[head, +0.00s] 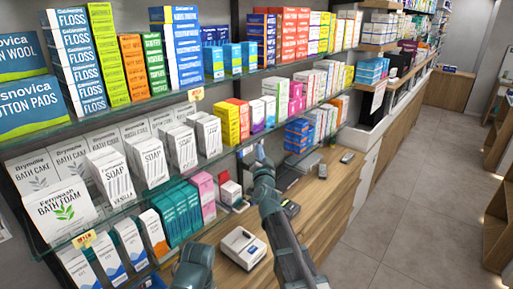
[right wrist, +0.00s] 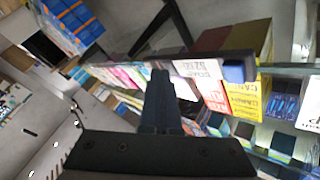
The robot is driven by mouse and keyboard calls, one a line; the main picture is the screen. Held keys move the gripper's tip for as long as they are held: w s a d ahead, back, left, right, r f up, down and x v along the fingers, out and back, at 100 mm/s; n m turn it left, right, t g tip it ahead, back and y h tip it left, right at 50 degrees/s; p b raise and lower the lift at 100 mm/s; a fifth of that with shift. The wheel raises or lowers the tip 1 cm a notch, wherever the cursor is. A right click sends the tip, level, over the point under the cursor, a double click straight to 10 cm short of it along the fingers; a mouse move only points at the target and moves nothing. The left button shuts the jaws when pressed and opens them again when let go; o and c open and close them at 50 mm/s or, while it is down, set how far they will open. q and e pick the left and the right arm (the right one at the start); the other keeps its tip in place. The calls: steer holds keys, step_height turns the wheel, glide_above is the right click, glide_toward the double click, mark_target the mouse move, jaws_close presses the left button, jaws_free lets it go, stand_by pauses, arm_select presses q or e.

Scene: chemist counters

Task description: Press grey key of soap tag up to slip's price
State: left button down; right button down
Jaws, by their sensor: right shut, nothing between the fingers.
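My right gripper (head: 262,158) is shut and empty, raised by the edge of the middle shelf, right of the soap boxes. In the right wrist view its closed fingers (right wrist: 160,90) point at a shelf edge with boxes behind it. White SOAP boxes (head: 147,163) stand in rows on the middle shelf in the head view. A small orange and white price tag (head: 196,94) hangs on the upper shelf edge, and another (head: 84,240) on the lower left edge. Their digits are too small to read. I cannot make out a grey key or the slip. My left gripper is not in view.
The shelves are packed with boxes. The aisle floor (head: 400,190) at the right is clear.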

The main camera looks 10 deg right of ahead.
steer(key=shift+s+d, duration=0.5)
steer(key=shift+s, duration=0.2)
steer(key=shift+s+d, duration=0.8)
steer(key=shift+s, duration=0.2)
steer(key=shift+s+d, duration=0.75)
steer(key=shift+s, duration=0.2)
